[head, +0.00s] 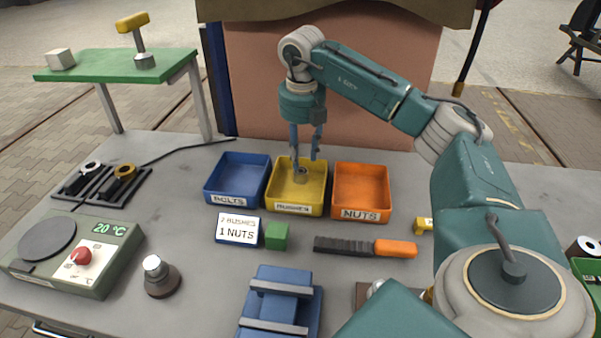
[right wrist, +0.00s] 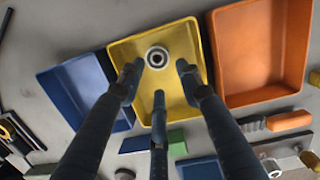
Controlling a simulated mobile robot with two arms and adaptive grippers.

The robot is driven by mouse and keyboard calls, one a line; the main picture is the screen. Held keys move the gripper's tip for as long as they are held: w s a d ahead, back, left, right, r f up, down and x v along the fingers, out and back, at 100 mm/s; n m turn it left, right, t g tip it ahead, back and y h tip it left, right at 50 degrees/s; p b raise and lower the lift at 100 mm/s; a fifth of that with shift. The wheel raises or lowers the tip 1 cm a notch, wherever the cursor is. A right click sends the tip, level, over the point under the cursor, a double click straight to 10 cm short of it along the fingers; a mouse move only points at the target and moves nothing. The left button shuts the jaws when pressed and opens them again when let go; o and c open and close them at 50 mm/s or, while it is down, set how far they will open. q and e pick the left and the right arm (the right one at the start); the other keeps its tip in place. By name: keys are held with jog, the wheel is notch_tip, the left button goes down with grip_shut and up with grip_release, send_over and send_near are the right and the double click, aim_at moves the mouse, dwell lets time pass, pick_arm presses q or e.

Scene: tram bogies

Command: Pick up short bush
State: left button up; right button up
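A short grey metal bush (head: 301,175), ring-shaped with a dark hole, sits in the yellow tray (head: 297,210) labelled BUSHES. In the right wrist view the bush (right wrist: 157,57) stands alone on the tray floor, toward its far side. My right gripper (head: 304,157) points down over the yellow tray. Its three fingers are spread and empty, and in the right wrist view the gripper (right wrist: 159,76) has its tips around and just short of the bush. I see no contact, and the exact height of the tips above the floor is unclear. My left gripper is not in view.
A blue BOLTS tray (head: 236,180) and an orange NUTS tray (head: 361,190) flank the yellow one closely. In front are a sign card (head: 238,229), a green cube (head: 277,236), an orange-handled brush (head: 365,247) and a blue fixture (head: 278,305). A heater (head: 75,254) stands left.

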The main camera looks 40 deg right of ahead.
aim_at(301, 170)
jog(key=shift+f, duration=0.4)
jog(key=f, duration=0.1)
jog(key=f+p, duration=0.1)
jog(key=f, duration=0.1)
jog(key=w+f, duration=0.1)
jog(key=f, duration=0.1)
jog(key=shift+d+p, duration=0.35)
jog(key=shift+d, duration=0.05)
jog(key=shift+w+f, duration=0.1)
jog(key=shift+f, duration=0.1)
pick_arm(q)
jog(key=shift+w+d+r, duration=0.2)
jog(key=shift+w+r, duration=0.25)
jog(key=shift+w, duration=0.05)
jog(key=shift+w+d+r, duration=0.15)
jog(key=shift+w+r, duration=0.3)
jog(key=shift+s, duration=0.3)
pick_arm(e)
grip_shut()
